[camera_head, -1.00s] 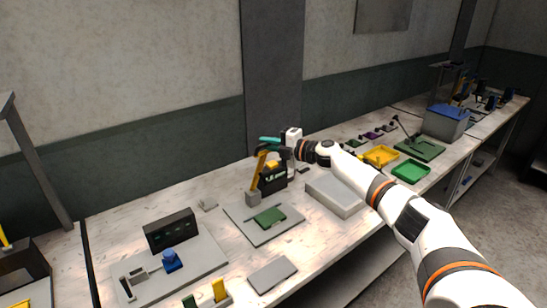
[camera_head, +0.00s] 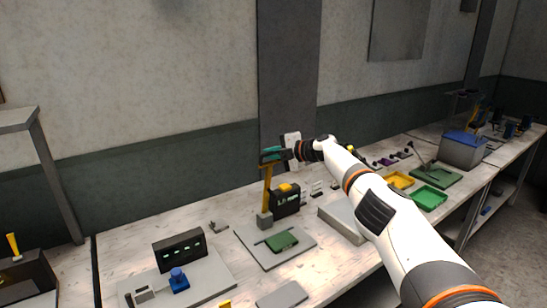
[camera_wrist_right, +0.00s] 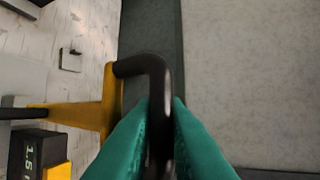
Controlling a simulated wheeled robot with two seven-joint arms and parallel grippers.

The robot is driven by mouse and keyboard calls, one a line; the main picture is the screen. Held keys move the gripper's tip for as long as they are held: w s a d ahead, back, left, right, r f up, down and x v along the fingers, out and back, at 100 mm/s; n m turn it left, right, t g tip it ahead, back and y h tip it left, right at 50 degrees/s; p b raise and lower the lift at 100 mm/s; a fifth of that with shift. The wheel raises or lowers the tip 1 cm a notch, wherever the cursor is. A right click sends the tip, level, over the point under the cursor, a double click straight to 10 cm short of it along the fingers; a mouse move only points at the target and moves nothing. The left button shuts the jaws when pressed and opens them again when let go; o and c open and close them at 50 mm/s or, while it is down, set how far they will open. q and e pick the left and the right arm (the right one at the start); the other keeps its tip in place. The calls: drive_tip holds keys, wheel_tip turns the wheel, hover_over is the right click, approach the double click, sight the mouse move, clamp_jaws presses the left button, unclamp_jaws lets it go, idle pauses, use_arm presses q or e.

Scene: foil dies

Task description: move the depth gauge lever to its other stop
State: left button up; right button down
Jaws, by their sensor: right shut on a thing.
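The depth gauge has a yellow lever (camera_head: 267,184) rising nearly upright from a grey block (camera_head: 265,220). In the right wrist view the lever (camera_wrist_right: 92,116) ends in a bent black handle (camera_wrist_right: 146,66). A black box with a green readout and yellow top (camera_head: 287,203) stands just right of the lever; it also shows in the wrist view (camera_wrist_right: 31,150). My right gripper (camera_head: 271,154), with teal fingers, is shut on the black handle at the lever's top. In the wrist view its fingers (camera_wrist_right: 160,128) close on both sides of the handle. My left gripper is out of view.
A grey plate with a green piece (camera_head: 284,241) lies in front of the gauge. A pale tray (camera_head: 341,222) sits to the right, under my right arm. A black display panel (camera_head: 179,250) stands at left. Yellow (camera_head: 399,180) and green (camera_head: 429,198) trays lie farther right.

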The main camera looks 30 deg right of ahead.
drive_tip(key=shift+r, duration=0.1)
idle(0.4)
drive_tip(key=c, duration=1.9)
unclamp_jaws()
drive_tip(key=o, duration=0.3)
drive_tip(key=shift+w+a, duration=0.1)
drive_tip(key=shift+w, duration=0.05)
drive_tip(key=shift+o, duration=0.7)
drive_tip(key=shift+w, duration=0.2)
drive_tip(key=shift+s, duration=0.1)
drive_tip(key=v, duration=1.1)
drive_tip(key=shift+s, duration=0.35)
